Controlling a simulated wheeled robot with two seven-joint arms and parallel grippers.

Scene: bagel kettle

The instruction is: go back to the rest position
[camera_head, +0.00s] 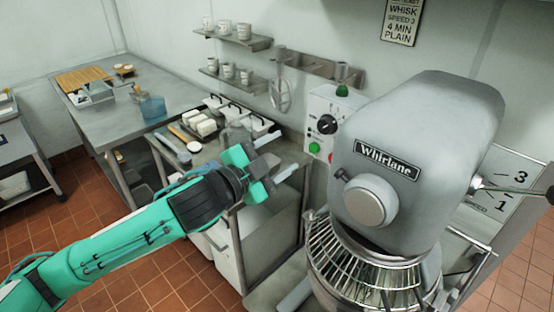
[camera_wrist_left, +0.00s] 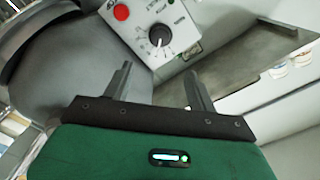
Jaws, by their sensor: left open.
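My left gripper (camera_head: 275,160) is open and empty. The same control box (camera_head: 327,122) is on the wall in the head view. My right gripper does not show in either view.
A big grey mixer (camera_head: 425,140) with a wire bowl guard (camera_head: 360,265) fills the right side. A steel counter (camera_head: 135,115) runs along the left wall. Wall shelves (camera_head: 235,40) hold cups. The tiled floor (camera_head: 165,285) shows at the lower left.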

